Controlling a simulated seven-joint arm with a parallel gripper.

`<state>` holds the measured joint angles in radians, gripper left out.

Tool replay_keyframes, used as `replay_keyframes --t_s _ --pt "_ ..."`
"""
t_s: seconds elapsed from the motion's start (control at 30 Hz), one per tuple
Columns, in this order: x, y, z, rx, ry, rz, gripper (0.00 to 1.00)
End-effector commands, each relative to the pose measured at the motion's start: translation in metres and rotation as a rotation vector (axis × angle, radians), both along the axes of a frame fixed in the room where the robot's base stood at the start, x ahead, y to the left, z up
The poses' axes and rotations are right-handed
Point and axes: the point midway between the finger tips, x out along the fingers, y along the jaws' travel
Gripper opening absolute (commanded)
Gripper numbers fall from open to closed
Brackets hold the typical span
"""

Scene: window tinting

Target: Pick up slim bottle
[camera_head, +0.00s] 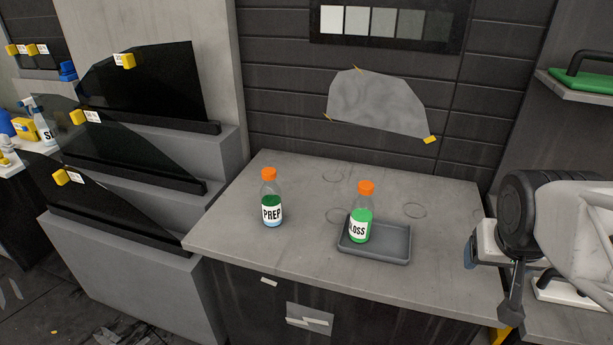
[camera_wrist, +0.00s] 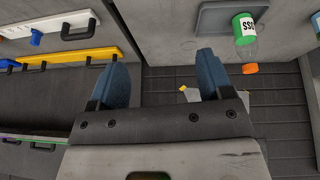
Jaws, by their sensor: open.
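Two clear bottles with orange caps stand upright on the grey counter (camera_head: 310,170). The PREP bottle (camera_head: 271,200), with dark green over blue liquid, stands on the bare counter at left. The GLOSS bottle (camera_head: 361,215), with bright green liquid, stands in a shallow grey tray (camera_head: 385,252). The two look similar in build; I cannot tell by name which is the slim one. My gripper (camera_wrist: 162,62) is open and empty, its blue fingers apart. In the head view it is at the right, apart from both bottles. The wrist view shows the GLOSS bottle (camera_wrist: 243,32) beyond the right finger.
Dark tinted panes (camera_head: 140,85) on grey steps stand left of the counter. A patterned film sheet (camera_head: 378,103) is taped to the wall behind. A green-topped item (camera_head: 582,82) sits on the right shelf. The counter around the PREP bottle is clear.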

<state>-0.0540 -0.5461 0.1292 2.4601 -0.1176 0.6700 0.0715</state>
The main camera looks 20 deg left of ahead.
Motion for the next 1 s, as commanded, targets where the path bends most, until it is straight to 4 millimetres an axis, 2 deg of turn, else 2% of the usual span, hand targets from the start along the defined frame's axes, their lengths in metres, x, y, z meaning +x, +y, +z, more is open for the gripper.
replay_keyframes --t_s 0.1,0.27,0.5,0.67,0.8,1.0 --pt "0.046 0.015 -0.002 -0.020 -0.097 0.055 0.73" --pt "0.104 0.043 -0.003 -0.026 -0.239 0.140 0.73" --pt "0.180 0.103 -0.009 0.010 -0.443 0.297 0.73" --pt "0.219 0.154 -0.018 0.067 -0.566 0.417 0.73" --pt "0.244 0.203 -0.028 0.138 -0.664 0.527 0.73" --pt "0.265 0.277 -0.047 0.276 -0.782 0.693 0.73"
